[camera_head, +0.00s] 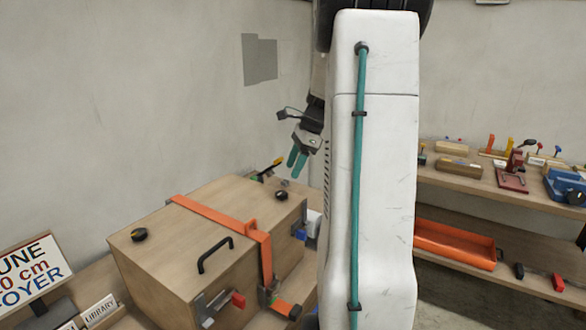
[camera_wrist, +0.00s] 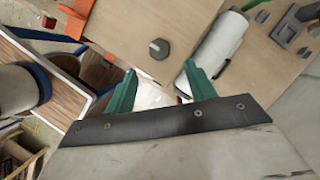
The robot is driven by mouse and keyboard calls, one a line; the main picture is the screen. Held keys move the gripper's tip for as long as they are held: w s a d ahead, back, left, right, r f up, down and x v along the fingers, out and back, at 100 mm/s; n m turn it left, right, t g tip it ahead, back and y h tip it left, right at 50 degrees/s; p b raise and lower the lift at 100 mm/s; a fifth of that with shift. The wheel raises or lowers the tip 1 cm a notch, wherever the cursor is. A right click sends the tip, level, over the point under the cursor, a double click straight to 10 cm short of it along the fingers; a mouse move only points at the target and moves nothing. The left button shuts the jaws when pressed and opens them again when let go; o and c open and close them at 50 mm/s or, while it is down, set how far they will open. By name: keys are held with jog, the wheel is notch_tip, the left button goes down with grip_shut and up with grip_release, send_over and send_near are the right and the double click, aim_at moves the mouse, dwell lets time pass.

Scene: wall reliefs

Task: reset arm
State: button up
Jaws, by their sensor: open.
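My gripper (camera_head: 297,161) has two green fingers and hangs in the air above the back right of a wooden box, pointing down. In the wrist view my gripper (camera_wrist: 160,88) has its fingers spread apart with nothing held between them. The wooden box (camera_head: 170,240) has a black handle (camera_head: 214,254), black knobs and an orange strap (camera_head: 215,220) across its top. My white arm link fills the middle of the head view and hides what is behind it.
Shelves on the right hold several tools and an orange tray (camera_head: 455,243). A sign (camera_head: 30,268) and a small library label (camera_head: 100,309) stand at the lower left. A white roll (camera_wrist: 218,48) lies near the fingers in the wrist view. The wall (camera_head: 120,90) behind is bare at left.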

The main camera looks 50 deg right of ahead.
dwell(0.5)
jog(key=s+n, duration=0.1)
jog(key=a+f+n, duration=0.1)
jog(key=s+a+f+n+g, duration=0.1)
jog(key=n, duration=0.1)
jog(key=shift+s+a, duration=0.2)
jog(key=shift+s, duration=0.15)
jog(key=s+a+r+n+h, duration=0.1)
jog(key=s+a+n, duration=0.4)
jog(key=a, duration=0.6)
jog(key=s+a+r+n+h, duration=0.1)
jog(key=s+a+r+n, duration=0.1)
jog(key=s+a+n, duration=0.3)
jog(key=s+a+r+n+h, duration=0.1)
jog(key=s+a+n, duration=0.3)
jog(key=a+n, duration=0.8)
jog(key=a, duration=0.6)
jog(key=shift+s+a+r+g, duration=0.25)
jog(key=shift+s+a+g, duration=0.05)
jog(key=shift+s, duration=0.1)
